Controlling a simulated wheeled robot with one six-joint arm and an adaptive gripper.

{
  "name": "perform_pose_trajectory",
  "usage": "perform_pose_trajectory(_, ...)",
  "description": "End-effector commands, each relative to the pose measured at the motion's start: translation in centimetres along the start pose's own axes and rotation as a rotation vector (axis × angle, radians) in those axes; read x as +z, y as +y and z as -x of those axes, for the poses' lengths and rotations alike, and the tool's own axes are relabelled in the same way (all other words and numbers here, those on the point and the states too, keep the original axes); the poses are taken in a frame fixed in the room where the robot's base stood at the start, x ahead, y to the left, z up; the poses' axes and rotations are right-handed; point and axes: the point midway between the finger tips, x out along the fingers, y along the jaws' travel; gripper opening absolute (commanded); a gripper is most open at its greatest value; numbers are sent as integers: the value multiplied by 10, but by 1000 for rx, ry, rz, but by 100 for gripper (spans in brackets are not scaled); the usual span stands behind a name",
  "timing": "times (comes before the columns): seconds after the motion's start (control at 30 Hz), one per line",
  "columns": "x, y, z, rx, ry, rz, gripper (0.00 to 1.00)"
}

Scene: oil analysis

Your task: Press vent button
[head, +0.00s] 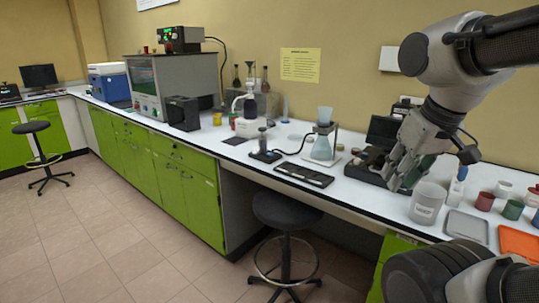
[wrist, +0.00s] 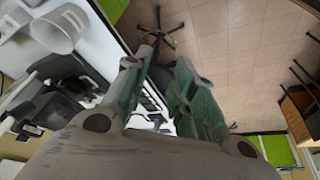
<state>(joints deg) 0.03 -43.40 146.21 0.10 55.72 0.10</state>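No vent button can be made out in either view. My gripper (head: 398,178) is above the right part of the bench, in front of a dark device with a raised screen-like panel (head: 384,130), and hides part of it. In the wrist view my gripper's two greenish-padded fingers (wrist: 165,62) are apart, with a narrow gap between them and nothing held. The gripper points down towards the bench's front edge. Whether it touches the device cannot be told.
Red and green jars (head: 513,209) stand at right. A stool (head: 286,211) stands below.

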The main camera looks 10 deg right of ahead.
Motion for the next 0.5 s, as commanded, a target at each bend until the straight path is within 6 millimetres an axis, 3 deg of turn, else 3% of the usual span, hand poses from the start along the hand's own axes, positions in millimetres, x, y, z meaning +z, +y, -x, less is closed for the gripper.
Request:
perform_pose_trajectory(0.03,0,0,0,0,0,0,11)
perform_pose_trajectory(0.1,0,0,0,0,0,0,0)
perform_pose_trajectory(0.5,0,0,0,0,0,0,0)
